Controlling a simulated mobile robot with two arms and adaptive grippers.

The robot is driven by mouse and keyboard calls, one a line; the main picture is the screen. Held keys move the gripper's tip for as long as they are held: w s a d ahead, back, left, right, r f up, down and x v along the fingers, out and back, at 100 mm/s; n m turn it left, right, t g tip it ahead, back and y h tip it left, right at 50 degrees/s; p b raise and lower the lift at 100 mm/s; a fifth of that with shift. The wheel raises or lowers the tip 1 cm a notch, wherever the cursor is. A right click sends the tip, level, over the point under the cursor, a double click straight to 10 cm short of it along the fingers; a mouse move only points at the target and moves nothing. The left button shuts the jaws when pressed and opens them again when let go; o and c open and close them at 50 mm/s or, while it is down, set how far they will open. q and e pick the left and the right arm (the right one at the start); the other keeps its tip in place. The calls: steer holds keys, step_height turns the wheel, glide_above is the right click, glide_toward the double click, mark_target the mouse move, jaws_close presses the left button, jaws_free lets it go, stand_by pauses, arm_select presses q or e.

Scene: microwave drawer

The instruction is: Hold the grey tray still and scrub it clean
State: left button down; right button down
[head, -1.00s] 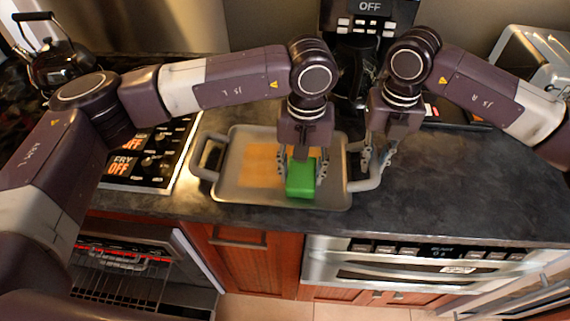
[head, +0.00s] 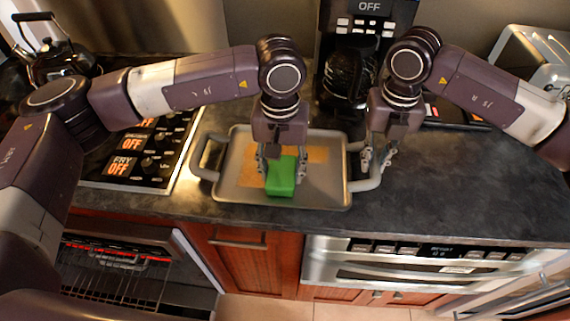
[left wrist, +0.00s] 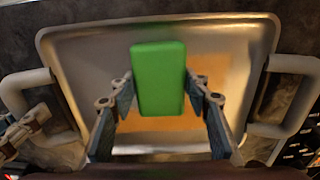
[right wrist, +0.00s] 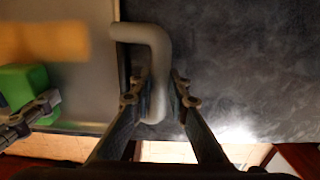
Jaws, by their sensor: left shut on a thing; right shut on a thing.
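The grey tray (head: 232,187) lies on the dark counter, with a loop handle at each side. An orange stain (head: 315,155) covers part of its floor, also visible in the left wrist view (left wrist: 155,125). My left gripper (head: 282,172) is shut on a green sponge (head: 280,180), held over the middle of the tray near the stain. The sponge shows between both fingers in the left wrist view (left wrist: 158,80). Whether it touches the floor is hard to tell. My right gripper (head: 376,160) is shut on the tray's right handle (right wrist: 157,70).
A cooktop (head: 150,150) adjoins the tray's left side, with a kettle (head: 50,60) behind. A coffee maker (head: 350,70) stands behind the tray. The counter (head: 450,185) right of the tray is clear. An oven with a dropped door (head: 140,270) is below left.

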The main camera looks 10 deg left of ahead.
mark_target(248, 177)
arm_select(q)
steer(key=shift+s+a+f, duration=0.1)
steer(key=shift+a+f, duration=0.05)
steer(key=shift+a, duration=0.7)
steer(key=shift+a+f, duration=0.15)
steer(key=shift+a, duration=0.7)
steer(key=shift+a+r, duration=0.15)
steer(key=shift+a, duration=1)
steer(key=shift+a+r, duration=0.1)
steer(key=shift+a, duration=1)
steer(key=shift+d, duration=1.3)
steer(key=shift+d+f, duration=0.15)
steer(key=shift+d, duration=0.95)
steer(key=shift+a+r, duration=0.2)
steer(key=shift+a, duration=2.15)
steer(key=shift+d+r, duration=0.1)
steer(key=shift+r, duration=0.05)
steer(key=shift+r, duration=0.25)
steer(key=shift+w, duration=2)
